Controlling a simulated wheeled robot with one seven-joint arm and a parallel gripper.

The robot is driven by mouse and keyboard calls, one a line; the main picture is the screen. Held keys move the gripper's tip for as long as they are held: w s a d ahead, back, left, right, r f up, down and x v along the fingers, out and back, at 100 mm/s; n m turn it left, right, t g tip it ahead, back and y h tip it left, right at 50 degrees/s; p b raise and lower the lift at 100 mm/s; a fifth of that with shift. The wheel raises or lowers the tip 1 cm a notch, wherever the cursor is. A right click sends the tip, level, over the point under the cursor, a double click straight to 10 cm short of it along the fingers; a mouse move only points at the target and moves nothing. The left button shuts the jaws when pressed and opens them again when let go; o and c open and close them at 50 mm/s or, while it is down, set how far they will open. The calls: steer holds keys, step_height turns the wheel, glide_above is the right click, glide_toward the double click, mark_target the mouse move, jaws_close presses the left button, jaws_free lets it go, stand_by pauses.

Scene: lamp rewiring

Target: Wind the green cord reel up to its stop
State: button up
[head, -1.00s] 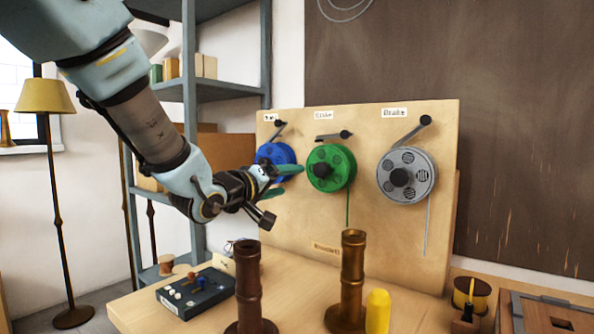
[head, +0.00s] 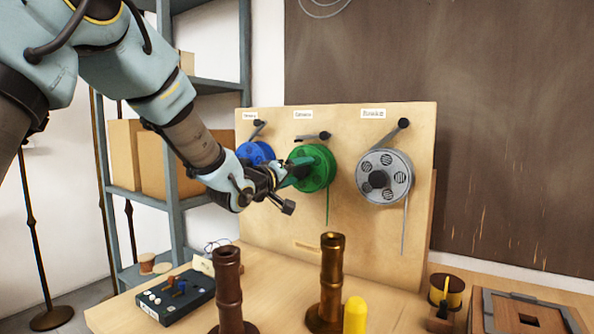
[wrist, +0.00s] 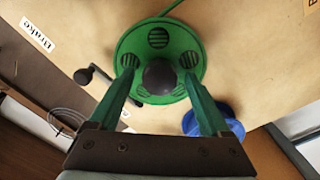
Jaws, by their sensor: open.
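The green cord reel (head: 320,168) is mounted on an upright wooden board between the blue and grey reels. Its cord hangs below it in the head view. In the wrist view the reel (wrist: 183,50) fills the upper middle, with a dark round hub knob (wrist: 159,77) at its centre. My gripper (head: 290,172) is at the front of the green reel. In the wrist view its two green fingers (wrist: 162,100) are spread open on either side of the knob, with a gap on both sides. A dark crank-like lever (head: 313,136) sits above the green reel.
The blue reel (head: 255,153) is left of it and the grey reel (head: 384,176) right. Two upright turned posts, dark (head: 229,290) and bronze (head: 331,280), and a yellow cylinder (head: 355,315) stand on the bench in front. A dark box (head: 180,297) lies at left.

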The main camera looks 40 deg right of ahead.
jaws_close()
stand_by(0.7)
